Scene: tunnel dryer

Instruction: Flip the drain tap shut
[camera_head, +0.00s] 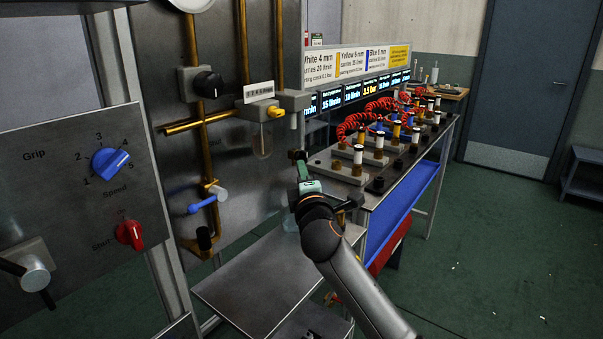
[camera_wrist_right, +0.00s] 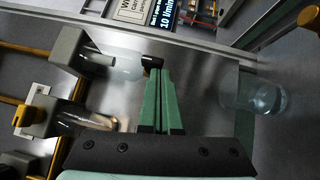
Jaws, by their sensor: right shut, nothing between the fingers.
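A small black fitting, which looks like the drain tap (camera_head: 297,155), sits at the lower end of a clear bowl (camera_wrist_right: 122,66) under a grey housing (camera_head: 294,101). It also shows in the right wrist view (camera_wrist_right: 152,62). My right gripper (camera_head: 302,172) has its green fingers closed together, with nothing between them. Its fingertips (camera_wrist_right: 159,74) are right at the black fitting, and I cannot tell whether they touch it. Which way the tap's lever points is too small to tell. My left gripper is not in view.
A glass jar (camera_wrist_right: 258,94) stands below the fitting. A second clear bowl (camera_head: 262,140) hangs to the left beside a yellow knob (camera_head: 275,112). A blue-handled valve (camera_head: 207,202) is on the brass pipe. A bench (camera_head: 425,150) with red coiled hoses stands at right.

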